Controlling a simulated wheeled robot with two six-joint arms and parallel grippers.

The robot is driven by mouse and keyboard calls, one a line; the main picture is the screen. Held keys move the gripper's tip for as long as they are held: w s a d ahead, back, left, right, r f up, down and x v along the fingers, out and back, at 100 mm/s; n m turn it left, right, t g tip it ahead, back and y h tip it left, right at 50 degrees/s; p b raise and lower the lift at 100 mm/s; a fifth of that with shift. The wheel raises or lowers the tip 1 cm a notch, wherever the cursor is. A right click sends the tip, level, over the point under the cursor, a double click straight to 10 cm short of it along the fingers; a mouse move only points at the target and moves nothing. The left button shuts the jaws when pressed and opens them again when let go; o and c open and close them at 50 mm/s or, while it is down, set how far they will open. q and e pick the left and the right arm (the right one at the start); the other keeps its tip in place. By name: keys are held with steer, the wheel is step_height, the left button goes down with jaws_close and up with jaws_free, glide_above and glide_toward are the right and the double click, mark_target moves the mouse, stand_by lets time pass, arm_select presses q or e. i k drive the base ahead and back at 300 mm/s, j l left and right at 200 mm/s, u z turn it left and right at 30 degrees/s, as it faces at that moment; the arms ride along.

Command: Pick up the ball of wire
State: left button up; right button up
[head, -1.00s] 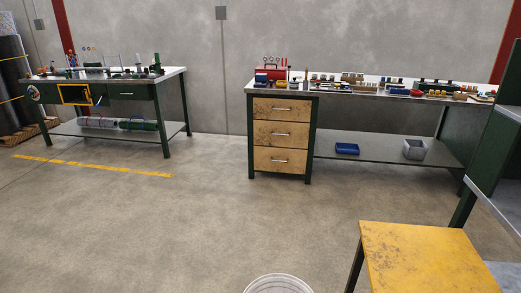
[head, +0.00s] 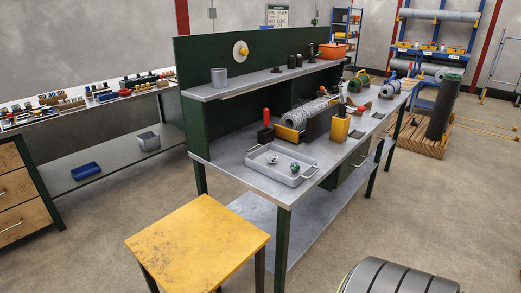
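A workbench (head: 235,163) with a green back panel stands in the middle of the head view. A shallow grey tray (head: 262,174) with handles lies on its near end. In the tray is a small green tangled clump (head: 295,168), which may be the ball of wire, though it is too small to be sure. A small pale round piece (head: 272,158) lies beside it. Behind the tray, a grey wire mesh roll (head: 308,113) sits in a machine with yellow ends. Neither of my grippers is in view.
A yellow-topped stool (head: 197,238) stands in front of the workbench's near left corner. A grey ribbed rounded thing (head: 395,279) is at the bottom right edge. Another bench (head: 85,104) with small parts is at left. The floor right of the workbench is largely open.

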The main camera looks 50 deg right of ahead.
mark_target(272, 158)
steer(key=z, duration=1.75)
steer(key=u, duration=0.25)
steer(key=i+l+u, duration=0.25)
steer(key=u, duration=0.15)
steer(key=i+l+u, duration=0.15)
steer(key=l+u, duration=0.2)
steer(key=i+l+u, duration=0.1)
steer(key=l+u, duration=0.3)
steer(key=l, duration=0.15)
